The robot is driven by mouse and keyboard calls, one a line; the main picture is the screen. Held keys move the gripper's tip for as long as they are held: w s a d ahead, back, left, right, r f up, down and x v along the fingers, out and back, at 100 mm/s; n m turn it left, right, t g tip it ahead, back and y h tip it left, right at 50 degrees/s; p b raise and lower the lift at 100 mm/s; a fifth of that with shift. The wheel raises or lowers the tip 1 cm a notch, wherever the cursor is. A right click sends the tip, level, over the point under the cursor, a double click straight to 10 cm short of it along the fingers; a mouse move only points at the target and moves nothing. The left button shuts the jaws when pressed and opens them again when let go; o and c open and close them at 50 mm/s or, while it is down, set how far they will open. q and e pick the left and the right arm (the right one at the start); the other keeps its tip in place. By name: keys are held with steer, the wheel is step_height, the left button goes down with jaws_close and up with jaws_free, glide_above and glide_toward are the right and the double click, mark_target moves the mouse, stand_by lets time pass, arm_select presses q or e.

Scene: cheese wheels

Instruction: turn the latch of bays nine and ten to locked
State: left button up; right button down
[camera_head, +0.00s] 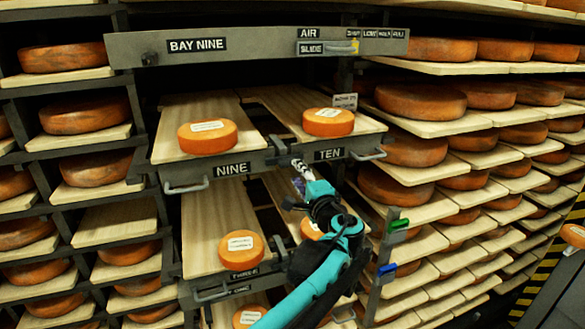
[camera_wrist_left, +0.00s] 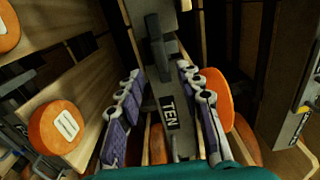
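The bay rail (camera_head: 195,172) carries the labels NINE (camera_head: 232,168) and TEN (camera_head: 328,154). A dark latch handle (camera_head: 279,144) sits on the rail between them. In the left wrist view the dark latch handle (camera_wrist_left: 158,48) stands out from the grey rail, roughly in line with it, beyond the TEN label (camera_wrist_left: 168,113). My left gripper (camera_head: 298,164) is just in front of the rail, close to the latch. In the left wrist view my left gripper (camera_wrist_left: 160,72) is open, one finger on each side of the rail, with nothing held. My right gripper is not in view.
Orange cheese wheels (camera_head: 207,136) (camera_head: 328,121) lie on boards above the rail. Wire pull handles (camera_head: 186,187) (camera_head: 368,156) stick out from it. A post with green (camera_head: 398,224) and blue (camera_head: 386,269) tabs stands to the right. Racks fill both sides.

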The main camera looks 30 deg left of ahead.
arm_select(q)
steer(key=v, duration=0.6)
stand_by(0.3)
steer(key=s+f+n+g+h+b, duration=0.1)
steer(key=s+f+b, duration=0.15)
steer(key=f, duration=0.35)
steer(key=s+a+f+n+g+h+b, duration=0.1)
steer(key=s+f+b, duration=0.15)
steer(key=f, duration=0.25)
steer(key=s+f+g+h+b, duration=0.1)
steer(key=f+b, duration=0.3)
steer(key=f, duration=0.2)
steer(key=s+d+f+n+h+b, duration=0.2)
steer(key=s+d+f+h+b, duration=0.1)
steer(key=f, duration=0.8)
steer(key=s+d+f+n+g+h+b, duration=0.1)
steer(key=s+d+f+n+h+b, duration=0.1)
steer(key=s+d+f+h+b, duration=0.2)
steer(key=s+d+f+n+h+b, duration=0.2)
steer(key=s+d+f+b, duration=0.3)
steer(key=f, duration=1.5)
steer(key=s+h+b, duration=0.1)
steer(key=s+b, duration=0.2)
steer(key=b, duration=0.2)
steer(key=shift+d+g+h, duration=0.3)
steer(key=shift+d, duration=0.05)
steer(key=shift+s, duration=0.15)
